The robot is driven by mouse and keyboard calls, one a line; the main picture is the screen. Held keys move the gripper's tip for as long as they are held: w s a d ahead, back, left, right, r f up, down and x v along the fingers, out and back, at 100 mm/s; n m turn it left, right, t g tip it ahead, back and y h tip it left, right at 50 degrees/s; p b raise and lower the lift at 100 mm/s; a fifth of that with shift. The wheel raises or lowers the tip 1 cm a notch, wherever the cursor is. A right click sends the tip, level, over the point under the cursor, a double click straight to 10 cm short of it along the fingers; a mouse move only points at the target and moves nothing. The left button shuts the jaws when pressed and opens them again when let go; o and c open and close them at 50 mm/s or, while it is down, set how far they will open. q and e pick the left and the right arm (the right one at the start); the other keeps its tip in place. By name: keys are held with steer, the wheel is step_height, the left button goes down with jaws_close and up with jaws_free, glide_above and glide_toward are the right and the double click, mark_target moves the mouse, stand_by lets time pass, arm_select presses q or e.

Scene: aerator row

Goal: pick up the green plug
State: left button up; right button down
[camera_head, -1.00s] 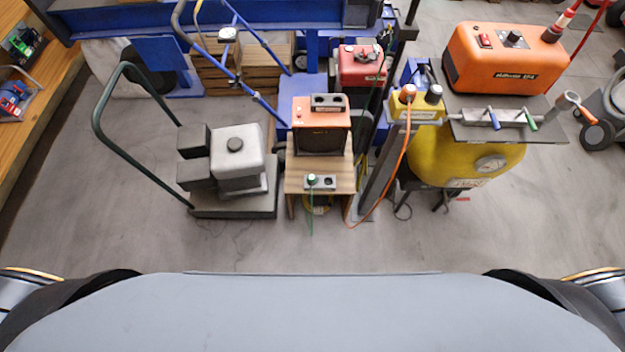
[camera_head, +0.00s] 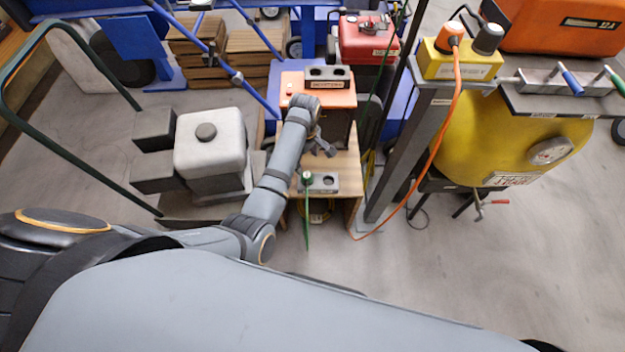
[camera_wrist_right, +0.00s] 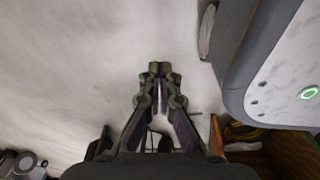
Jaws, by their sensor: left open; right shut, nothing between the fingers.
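The green plug (camera_head: 306,177) sits at the left end of a grey socket block (camera_head: 325,182) on the small wooden stand, with a green cord hanging down in front. My left gripper (camera_head: 328,148) is open, just above and slightly right of the plug in the head view, apart from it. My right gripper (camera_wrist_right: 158,70) shows in the right wrist view, with fingers together and empty over the bare floor. It is not in the head view.
An orange box (camera_head: 312,88) stands behind the socket block. A yellow box (camera_head: 455,62) with an orange plug (camera_head: 450,35) and cord tops a grey post to the right. A grey engine-like unit (camera_head: 208,145) on a cart stands left.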

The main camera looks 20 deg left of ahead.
mark_target(307, 174)
arm_select(q)
step_height(307, 174, down, 5)
steer(key=shift+s+b, duration=0.1)
steer(key=shift+b, duration=0.5)
steer(key=shift+s+f, duration=0.1)
steer(key=shift+f, duration=0.3)
step_height(307, 174, down, 4)
steer(key=shift+s+d+f+b, duration=0.1)
steer(key=shift+b, duration=0.85)
steer(key=shift+f, duration=0.15)
steer(key=c, duration=1.3)
arm_select(e)
steer(key=w, duration=0.5)
steer(key=shift+w+a+r, duration=0.1)
steer(key=shift+w+r, duration=0.15)
steer(key=shift+w, duration=0.1)
steer(key=shift+r, duration=0.1)
